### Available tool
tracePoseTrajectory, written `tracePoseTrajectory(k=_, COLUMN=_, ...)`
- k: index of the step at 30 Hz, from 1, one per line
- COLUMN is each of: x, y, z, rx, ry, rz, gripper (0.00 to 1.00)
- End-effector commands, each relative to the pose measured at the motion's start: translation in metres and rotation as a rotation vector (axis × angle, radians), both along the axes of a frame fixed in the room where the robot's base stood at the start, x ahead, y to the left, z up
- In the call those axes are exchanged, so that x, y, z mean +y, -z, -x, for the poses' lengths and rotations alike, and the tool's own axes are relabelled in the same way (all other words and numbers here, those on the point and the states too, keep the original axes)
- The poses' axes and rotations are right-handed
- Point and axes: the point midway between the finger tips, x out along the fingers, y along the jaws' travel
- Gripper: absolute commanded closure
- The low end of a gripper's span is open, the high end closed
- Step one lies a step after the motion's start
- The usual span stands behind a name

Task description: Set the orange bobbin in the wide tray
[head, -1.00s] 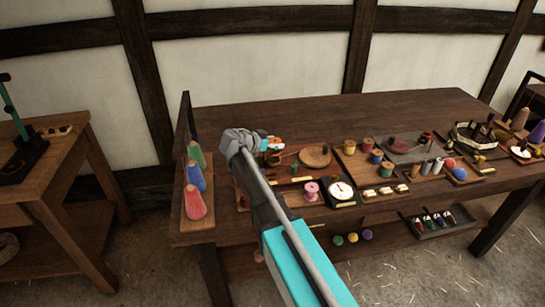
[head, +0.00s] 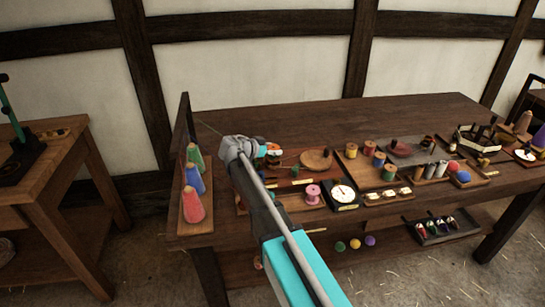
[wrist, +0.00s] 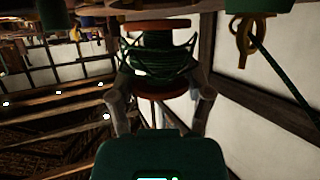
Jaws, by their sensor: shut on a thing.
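My gripper (wrist: 160,100) is shut on a bobbin (wrist: 163,28) with orange-red ends and a dark winding that looks green in the shade. The fingers press on either side of the bobbin. In the head view my gripper (head: 262,150) is above the left part of the workbench, partly hidden by my own arm, with a bit of orange showing at its tip. A shallow grey tray (head: 402,150) lies on the bench towards the middle right. A dark many-sided tray (head: 462,139) holding pegs stands farther right. I cannot tell which is the wide tray.
Red, blue and green cones (head: 193,205) stand at the bench's left end. A pink spool (head: 313,193) and a dial (head: 343,194) are near the front edge. Several spools stand on a board (head: 350,166) mid-bench. The back of the bench is clear.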

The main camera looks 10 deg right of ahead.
Motion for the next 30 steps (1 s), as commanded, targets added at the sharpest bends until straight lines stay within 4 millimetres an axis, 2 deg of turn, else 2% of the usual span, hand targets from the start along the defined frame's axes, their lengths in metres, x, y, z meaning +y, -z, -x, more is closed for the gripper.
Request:
tracePoseTrajectory(k=1, x=0.000, y=0.009, z=0.000, rx=0.000, ry=0.000, rz=0.000, gripper=0.80)
tracePoseTrajectory(k=6, x=0.000, y=0.018, z=0.000, rx=0.000, ry=0.001, rz=0.000, gripper=0.80)
tracePoseTrajectory(k=24, x=-0.001, y=0.023, z=0.001, rx=0.000, ry=0.001, rz=0.000, gripper=0.80)
tracePoseTrajectory(k=25, x=-0.001, y=0.022, z=0.000, rx=0.000, ry=0.001, rz=0.000, gripper=0.31)
tracePoseTrajectory(k=30, x=-0.001, y=0.021, z=0.000, rx=0.000, ry=0.001, rz=0.000, gripper=0.00)
